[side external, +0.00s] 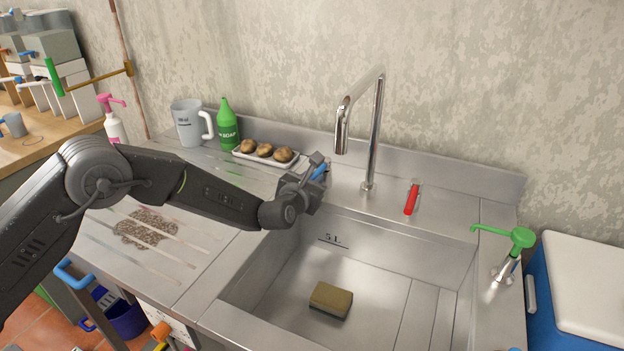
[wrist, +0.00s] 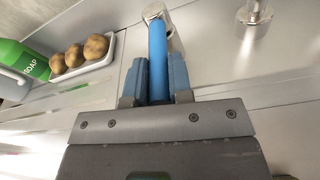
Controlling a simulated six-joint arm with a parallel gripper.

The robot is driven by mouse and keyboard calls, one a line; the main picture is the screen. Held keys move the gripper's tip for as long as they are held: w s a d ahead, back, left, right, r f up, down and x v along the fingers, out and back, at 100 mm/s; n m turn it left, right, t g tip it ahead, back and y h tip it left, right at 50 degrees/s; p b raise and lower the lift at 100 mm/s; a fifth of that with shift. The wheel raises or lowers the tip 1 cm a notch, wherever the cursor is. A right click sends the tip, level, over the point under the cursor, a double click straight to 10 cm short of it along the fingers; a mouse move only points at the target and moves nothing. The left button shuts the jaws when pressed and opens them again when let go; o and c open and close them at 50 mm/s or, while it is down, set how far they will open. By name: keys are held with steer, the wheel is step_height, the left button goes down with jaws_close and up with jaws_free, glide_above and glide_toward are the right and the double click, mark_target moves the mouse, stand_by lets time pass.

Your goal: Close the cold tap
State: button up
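The blue tap lever (side external: 321,170) stands at the back rim of the sink, left of the spout, and my gripper largely hides it in the side view. In the wrist view the blue lever (wrist: 158,58) points toward me from a metal tap body (wrist: 172,32). My gripper (wrist: 159,75) has one finger on each side of the lever, close against it, and looks shut on it. The side view shows my gripper (side external: 314,182) over the back left corner of the sink. The red tap lever (side external: 411,198) is right of the steel spout (side external: 374,130).
A sponge (side external: 331,299) lies in the sink basin (side external: 385,285). A tray (side external: 240,154) with brown round items, a green soap bottle (side external: 228,127) and a jug (side external: 188,123) stand left of the taps. A green-handled fitting (side external: 520,238) is at the right rim.

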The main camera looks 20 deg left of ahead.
steer(key=o, duration=0.4)
steer(key=shift+o, duration=0.2)
steer(key=s+r, duration=0.2)
steer(key=s, duration=1.1)
steer(key=shift+s+d+r, duration=0.25)
steer(key=shift+s+r, duration=0.05)
steer(key=s+a+r+m+g+h, duration=0.1)
steer(key=s+a+r+m+g, duration=0.15)
steer(key=s+r+m, duration=0.45)
steer(key=s+a+r+m+g+h, duration=0.2)
steer(key=s+a+r+m, duration=0.15)
steer(key=r+m, duration=0.45)
steer(key=s+a+f+m+g+y, duration=0.1)
steer(key=s+a+m+g, duration=0.2)
steer(key=s+m, duration=0.6)
steer(key=s+a+f+m+g+y, duration=0.1)
steer(key=s+a+m+g, duration=0.2)
steer(key=s+a+m, duration=0.4)
steer(key=s+m, duration=0.3)
steer(key=s, duration=0.3)
